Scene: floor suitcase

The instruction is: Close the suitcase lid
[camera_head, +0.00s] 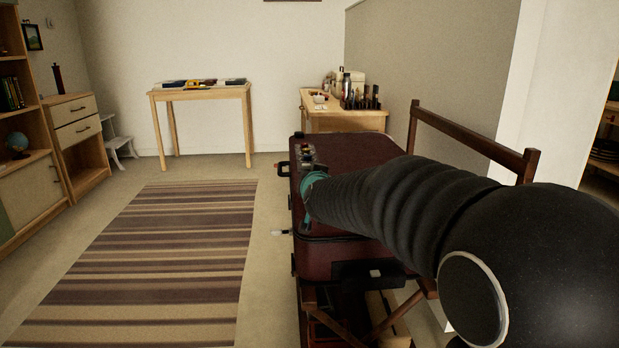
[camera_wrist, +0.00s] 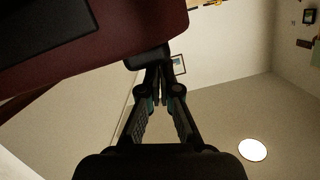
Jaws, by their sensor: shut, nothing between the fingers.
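The dark red suitcase (camera_head: 352,150) rests on a wooden folding rack. Its lid lies roughly flat over the body and looks down; the arm hides much of it, so I cannot tell whether a small gap remains. My gripper (camera_head: 306,152) is at the suitcase's left side, close to its edge. In the wrist view my gripper (camera_wrist: 160,72) has its fingers together and empty, with the tips beside a black fitting on the suitcase (camera_wrist: 110,38). I cannot tell whether they touch it.
The rack (camera_head: 412,298) stands under the suitcase, with a raised wooden rail (camera_head: 470,140) at the right. A striped rug (camera_head: 155,255) covers open floor to the left. A small table (camera_head: 200,93) and a desk (camera_head: 345,122) stand behind. Shelves (camera_head: 20,130) line the left wall.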

